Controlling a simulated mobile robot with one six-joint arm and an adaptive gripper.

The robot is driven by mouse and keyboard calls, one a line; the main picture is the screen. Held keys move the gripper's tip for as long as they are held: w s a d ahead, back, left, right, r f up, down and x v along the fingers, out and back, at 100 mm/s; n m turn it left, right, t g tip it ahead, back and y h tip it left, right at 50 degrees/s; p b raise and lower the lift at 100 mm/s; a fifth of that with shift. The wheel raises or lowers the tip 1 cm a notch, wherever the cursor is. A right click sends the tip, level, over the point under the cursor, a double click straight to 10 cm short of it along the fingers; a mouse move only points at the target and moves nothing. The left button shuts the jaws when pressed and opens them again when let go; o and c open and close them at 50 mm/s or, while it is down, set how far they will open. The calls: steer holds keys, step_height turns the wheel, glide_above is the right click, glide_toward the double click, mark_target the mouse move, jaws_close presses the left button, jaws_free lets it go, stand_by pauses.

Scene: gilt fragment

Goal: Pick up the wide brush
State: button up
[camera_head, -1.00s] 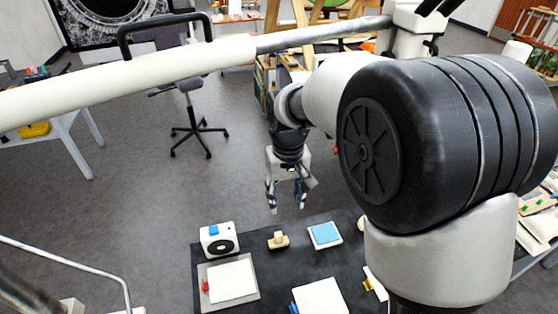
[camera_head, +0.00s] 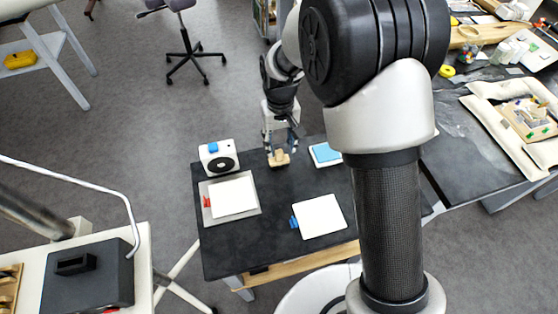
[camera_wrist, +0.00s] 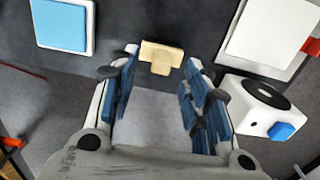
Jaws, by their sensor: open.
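A small pale wooden T-shaped piece, which looks like the wide brush (camera_head: 279,160), sits near the far edge of the black table (camera_head: 270,200). It also shows in the wrist view (camera_wrist: 161,54), its broad part away from me and its narrower part pointing toward my gripper. My gripper (camera_head: 281,149) is low over the table right at the piece. In the wrist view my gripper (camera_wrist: 162,62) is open, one blue-padded finger to each side, with the narrow part roughly between the fingertips. I cannot tell whether the fingers touch it.
A white box with a black dial (camera_head: 219,157) stands left of the piece. A blue-topped pad (camera_head: 325,153) lies to its right. A grey tray with a white sheet (camera_head: 210,218) and a white board with a blue clip (camera_head: 322,217) lie nearer.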

mark_target(279, 151)
step_height(279, 151, down, 5)
steer(key=shift+w+a+f+b, duration=0.1)
steer(key=shift+a+b, duration=0.05)
steer(key=shift+b, duration=0.9)
steer(key=shift+c, duration=0.5)
jaws_close()
